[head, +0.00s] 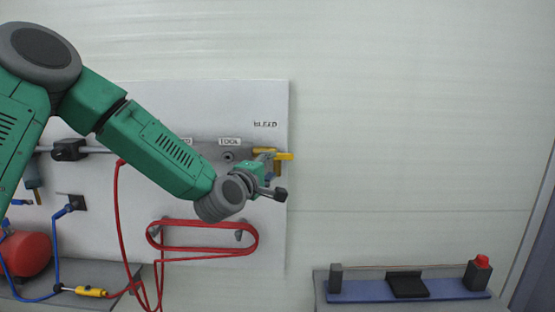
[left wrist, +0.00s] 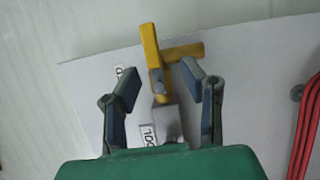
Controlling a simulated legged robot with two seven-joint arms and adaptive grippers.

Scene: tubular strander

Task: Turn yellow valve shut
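The yellow valve (head: 285,156) is on the right edge of the white wall panel, below the "BLEED" label; my gripper partly covers it in the head view. In the left wrist view its yellow lever (left wrist: 150,47) runs up the picture, with a yellow stub (left wrist: 188,51) to its right and a grey body (left wrist: 167,122) below. My left gripper (head: 275,174) is at the valve, and its fingers (left wrist: 160,80) stand apart on either side of the lever's lower end. I cannot tell whether the right finger touches the valve. My right gripper is not in view.
A red hose (head: 205,252) hangs coiled on the panel below my arm. A red tank (head: 25,254), blue hose and yellow tool (head: 90,291) are at lower left. A bench with a blue tray (head: 450,290) stands at lower right. The wall right of the panel is bare.

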